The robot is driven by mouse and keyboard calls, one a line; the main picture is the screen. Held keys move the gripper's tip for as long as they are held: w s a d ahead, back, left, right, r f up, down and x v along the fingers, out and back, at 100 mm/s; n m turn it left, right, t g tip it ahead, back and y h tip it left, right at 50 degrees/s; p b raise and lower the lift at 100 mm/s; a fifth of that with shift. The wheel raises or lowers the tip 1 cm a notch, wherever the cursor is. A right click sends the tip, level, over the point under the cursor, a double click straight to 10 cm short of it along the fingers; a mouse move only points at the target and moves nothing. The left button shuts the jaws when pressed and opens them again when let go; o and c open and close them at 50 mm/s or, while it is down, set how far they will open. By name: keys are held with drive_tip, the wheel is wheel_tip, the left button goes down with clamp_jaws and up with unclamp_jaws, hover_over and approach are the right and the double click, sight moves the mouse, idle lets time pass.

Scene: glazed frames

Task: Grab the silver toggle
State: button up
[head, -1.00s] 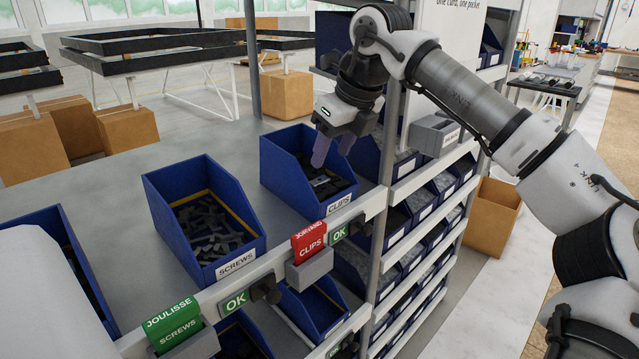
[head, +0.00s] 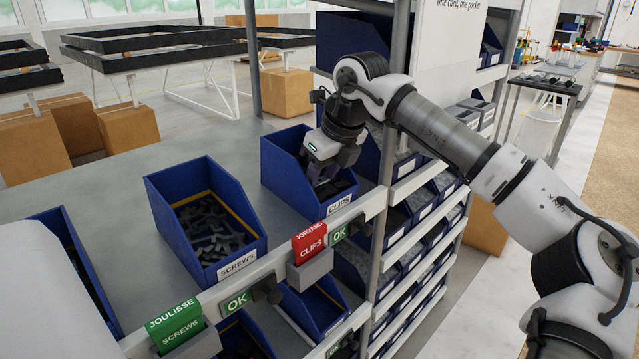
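My gripper (head: 330,172) points down into the blue bin labelled CLIPS (head: 278,178). Its two fingers look apart, with their tips low inside the bin near dark small parts (head: 342,188). The gripper body and the bin's front wall hide part of the contents. I cannot make out a silver toggle among the parts, and I see nothing clearly held between the fingers.
A blue SCREWS bin (head: 165,205) with dark parts stands to the left on the grey shelf (head: 105,190). A red CLIPS card (head: 309,240) and a green SCREWS card (head: 174,325) sit in holders along the front rail. A metal post (head: 391,140) stands close right of the gripper.

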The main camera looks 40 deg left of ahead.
drive_tip(key=shift+c, duration=1.3)
drive_tip(key=shift+r, duration=0.1)
